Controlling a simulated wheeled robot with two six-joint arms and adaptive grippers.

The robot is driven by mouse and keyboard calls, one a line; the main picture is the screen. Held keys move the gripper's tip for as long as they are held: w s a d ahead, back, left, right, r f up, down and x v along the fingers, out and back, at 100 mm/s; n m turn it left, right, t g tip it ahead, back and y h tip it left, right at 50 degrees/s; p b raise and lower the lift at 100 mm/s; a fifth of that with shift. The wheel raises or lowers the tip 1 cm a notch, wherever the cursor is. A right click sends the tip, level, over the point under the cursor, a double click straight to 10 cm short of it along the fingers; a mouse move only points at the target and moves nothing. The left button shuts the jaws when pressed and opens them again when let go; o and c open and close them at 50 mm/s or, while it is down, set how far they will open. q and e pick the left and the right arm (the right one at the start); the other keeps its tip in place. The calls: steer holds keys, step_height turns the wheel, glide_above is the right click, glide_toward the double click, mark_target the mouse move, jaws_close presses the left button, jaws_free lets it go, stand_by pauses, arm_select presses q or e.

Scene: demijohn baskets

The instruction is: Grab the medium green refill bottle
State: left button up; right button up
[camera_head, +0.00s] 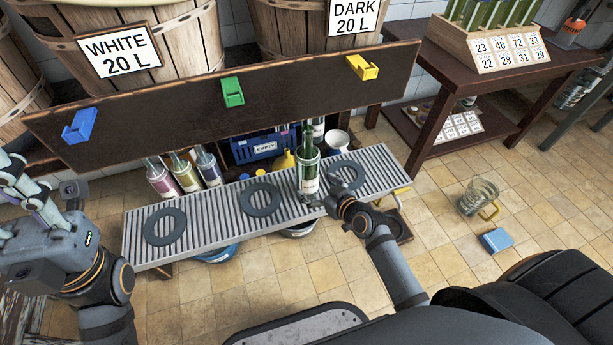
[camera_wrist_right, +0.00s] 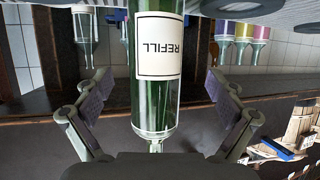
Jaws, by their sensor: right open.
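The green refill bottle (camera_head: 308,168) stands upright on the slatted metal rack, between two dark rings. In the right wrist view, which is upside down, the bottle (camera_wrist_right: 155,95) with its white REFILL label is between the spread fingers. My right gripper (camera_head: 318,200) is open at the bottle's lower part, with a visible gap on both sides in the wrist view. My left gripper (camera_head: 45,190) is at the left edge, away from the bottle, its fingers apart and empty, partly cut off by the frame.
The slatted rack (camera_head: 212,216) carries dark rings (camera_head: 165,227). A dark board (camera_head: 190,118) with blue, green and yellow clips runs behind and above it. Several bottles (camera_head: 185,170), a blue EMPTY crate (camera_head: 262,147) and a yellow funnel (camera_head: 285,161) are behind the rack.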

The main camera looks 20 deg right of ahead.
mark_target(314, 181)
steer(key=shift+w+a+f, duration=0.2)
steer(key=shift+w+f, duration=0.1)
steer(key=shift+w, duration=0.3)
steer(key=b+x, duration=0.1)
steer(key=x, duration=0.2)
steer(key=b+x, duration=0.1)
steer(key=shift+w+d+r+b, duration=0.1)
steer(key=shift+w+d+b, duration=0.2)
steer(key=shift+b, duration=0.05)
steer(key=shift+w+a, duration=0.15)
steer(key=shift+w, duration=0.3)
steer(key=shift+r, duration=0.1)
steer(key=c, duration=1.7)
